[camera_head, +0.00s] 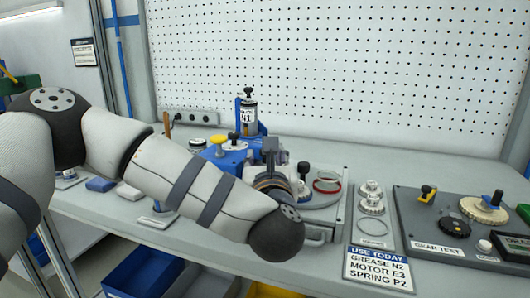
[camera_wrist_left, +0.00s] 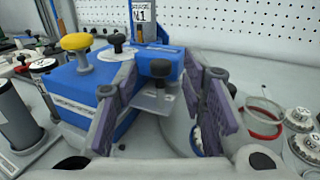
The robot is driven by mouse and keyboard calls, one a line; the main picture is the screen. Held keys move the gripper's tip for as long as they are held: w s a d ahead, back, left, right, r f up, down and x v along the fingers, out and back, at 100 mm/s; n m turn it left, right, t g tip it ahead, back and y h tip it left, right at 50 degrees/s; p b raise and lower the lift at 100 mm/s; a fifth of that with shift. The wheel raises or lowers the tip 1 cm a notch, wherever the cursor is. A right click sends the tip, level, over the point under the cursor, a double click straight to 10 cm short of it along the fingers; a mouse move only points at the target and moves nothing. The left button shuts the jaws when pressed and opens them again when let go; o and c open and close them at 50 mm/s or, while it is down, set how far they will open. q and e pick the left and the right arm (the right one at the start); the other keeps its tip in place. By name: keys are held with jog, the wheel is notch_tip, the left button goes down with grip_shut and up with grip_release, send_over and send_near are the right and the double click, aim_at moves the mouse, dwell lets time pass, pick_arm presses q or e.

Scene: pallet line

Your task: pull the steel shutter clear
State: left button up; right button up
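In the left wrist view, the steel shutter (camera_wrist_left: 155,104) is a small bright plate at the front of a blue housing (camera_wrist_left: 95,92). A black knob (camera_wrist_left: 160,69) stands above the plate. My left gripper (camera_wrist_left: 162,78) is open, its purple-padded fingers standing either side of the knob and plate with gaps showing. Whether a pad touches anything low down I cannot tell. In the head view my left arm hides most of the shutter area, and the blue housing (camera_head: 226,158) shows behind it. My right gripper is in neither view.
A yellow knob (camera_wrist_left: 76,45) and another black knob (camera_wrist_left: 117,41) stand on the housing. A canister marked N1 (camera_head: 248,115) stands behind. To the right are a red ring (camera_head: 327,183), white gears (camera_head: 371,198) and the gear test panel (camera_head: 450,228). A sign (camera_head: 379,268) is at the front edge.

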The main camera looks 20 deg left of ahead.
pick_arm(q)
jog(key=shift+x, duration=1.85)
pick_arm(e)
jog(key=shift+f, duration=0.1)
pick_arm(q)
grip_shut()
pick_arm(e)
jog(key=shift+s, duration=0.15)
